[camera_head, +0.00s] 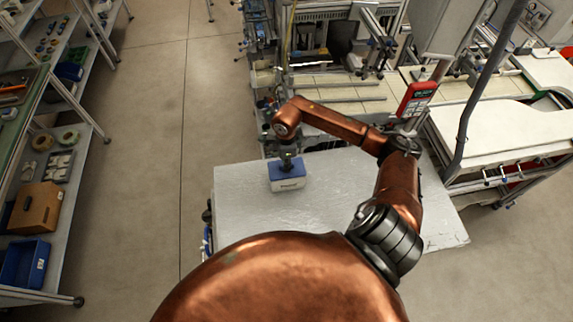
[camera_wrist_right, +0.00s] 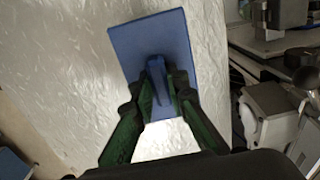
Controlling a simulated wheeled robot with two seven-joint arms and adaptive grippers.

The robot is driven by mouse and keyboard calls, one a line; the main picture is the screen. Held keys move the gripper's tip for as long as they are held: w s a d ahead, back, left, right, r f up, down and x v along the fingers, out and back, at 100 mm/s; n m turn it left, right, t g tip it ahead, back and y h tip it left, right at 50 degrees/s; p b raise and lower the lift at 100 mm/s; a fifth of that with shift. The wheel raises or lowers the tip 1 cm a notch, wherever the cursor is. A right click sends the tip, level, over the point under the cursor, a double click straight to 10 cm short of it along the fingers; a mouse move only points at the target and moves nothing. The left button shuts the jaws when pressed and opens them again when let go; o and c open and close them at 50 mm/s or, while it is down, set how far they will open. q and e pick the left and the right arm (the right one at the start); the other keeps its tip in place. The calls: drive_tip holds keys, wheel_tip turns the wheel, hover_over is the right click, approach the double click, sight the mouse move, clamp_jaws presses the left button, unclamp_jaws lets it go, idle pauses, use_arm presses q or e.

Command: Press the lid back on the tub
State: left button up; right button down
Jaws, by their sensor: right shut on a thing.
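The tub (camera_head: 290,186) is a small white box on the pale table near its left back. The blue lid (camera_head: 286,172) is directly over the tub, and I see no clear gap between them. I cannot tell whether it is fully seated. The lid also shows in the right wrist view (camera_wrist_right: 140,42) as a blue rectangle with a raised grip. My right gripper (camera_head: 287,160) is above the lid, pointing down. In the right wrist view its green-sided fingers (camera_wrist_right: 160,88) are shut on the lid's grip. My left gripper is not in view.
The table (camera_head: 238,212) has a clear, shiny light surface around the tub. Machinery and conveyors (camera_head: 340,88) stand behind it. A red handheld device (camera_head: 417,98) is at the back right. A shelf with bins (camera_head: 25,262) is at the far left, across open floor.

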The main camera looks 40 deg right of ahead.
drive_tip(key=shift+f+b, duration=0.45)
drive_tip(key=shift+b, duration=0.6)
idle(1.8)
idle(0.3)
drive_tip(key=c, duration=1.8)
unclamp_jaws()
drive_tip(key=shift+o, duration=0.4)
drive_tip(key=o, duration=0.4)
drive_tip(key=shift+r, duration=0.2)
drive_tip(key=shift+r+p, duration=1.55)
drive_tip(key=shift+r, duration=1.8)
drive_tip(key=shift+c, duration=0.4)
